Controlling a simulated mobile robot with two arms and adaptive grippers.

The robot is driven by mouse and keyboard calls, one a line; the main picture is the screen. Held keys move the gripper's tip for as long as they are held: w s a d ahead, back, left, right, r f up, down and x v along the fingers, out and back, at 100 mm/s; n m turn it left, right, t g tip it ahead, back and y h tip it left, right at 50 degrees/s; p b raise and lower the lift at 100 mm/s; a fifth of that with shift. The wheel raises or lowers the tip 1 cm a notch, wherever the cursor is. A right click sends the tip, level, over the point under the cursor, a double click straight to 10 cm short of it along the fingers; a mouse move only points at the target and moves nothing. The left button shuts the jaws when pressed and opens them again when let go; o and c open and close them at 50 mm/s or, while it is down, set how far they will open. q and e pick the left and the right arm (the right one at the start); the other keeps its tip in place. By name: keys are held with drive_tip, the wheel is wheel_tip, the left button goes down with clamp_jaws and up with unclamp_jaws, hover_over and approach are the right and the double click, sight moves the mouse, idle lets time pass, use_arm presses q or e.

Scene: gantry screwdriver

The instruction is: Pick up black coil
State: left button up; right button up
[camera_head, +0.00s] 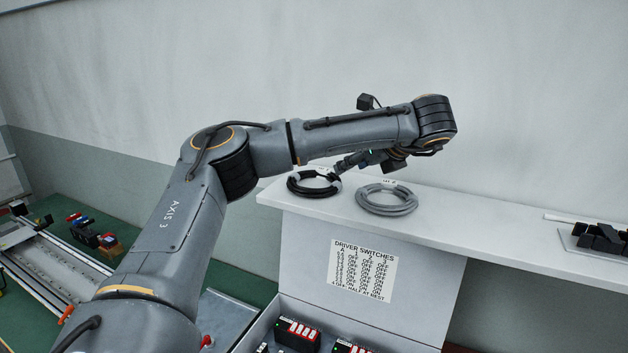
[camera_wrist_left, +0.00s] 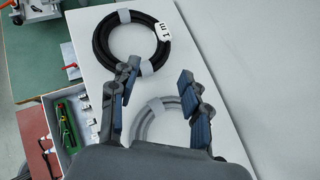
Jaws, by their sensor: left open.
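The black coil (camera_head: 313,183) lies on the left end of the white shelf (camera_head: 450,220). In the left wrist view the black coil (camera_wrist_left: 105,38) is at the top, with grey ties and a white tag (camera_wrist_left: 161,33). A grey coil (camera_head: 386,199) lies to its right on the shelf. My left gripper (camera_head: 345,165) reaches in from above, close to the black coil's right side. In the left wrist view my left gripper (camera_wrist_left: 160,75) is open with nothing between its fingers. The grey coil (camera_wrist_left: 163,120) shows beyond and between the fingers there. My right gripper is not in view.
A sheet headed DRIVER SWITCHES (camera_head: 362,270) is on the front below the shelf. An open box with red-and-black modules (camera_head: 297,333) stands below. Black parts (camera_head: 600,238) sit at the shelf's right. The shelf between the grey coil and these parts is clear.

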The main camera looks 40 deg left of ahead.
sight(334, 176)
use_arm(q)
drive_tip(key=x, duration=0.1)
drive_tip(key=p+x, duration=0.1)
drive_tip(key=shift+w+a+f, duration=0.25)
drive_tip(key=shift+w, duration=0.15)
drive_tip(key=shift+w+a+f, duration=0.1)
drive_tip(key=shift+a+f, duration=0.1)
drive_tip(key=shift+f, duration=0.05)
drive_tip(key=shift+a, duration=0.1)
drive_tip(key=p+x, duration=0.4)
drive_tip(key=shift+a+f, duration=0.15)
drive_tip(key=shift+a, duration=0.15)
drive_tip(key=shift+a+f, duration=0.15)
drive_tip(key=shift+f, duration=0.05)
drive_tip(key=shift+c, duration=0.9)
clamp_jaws()
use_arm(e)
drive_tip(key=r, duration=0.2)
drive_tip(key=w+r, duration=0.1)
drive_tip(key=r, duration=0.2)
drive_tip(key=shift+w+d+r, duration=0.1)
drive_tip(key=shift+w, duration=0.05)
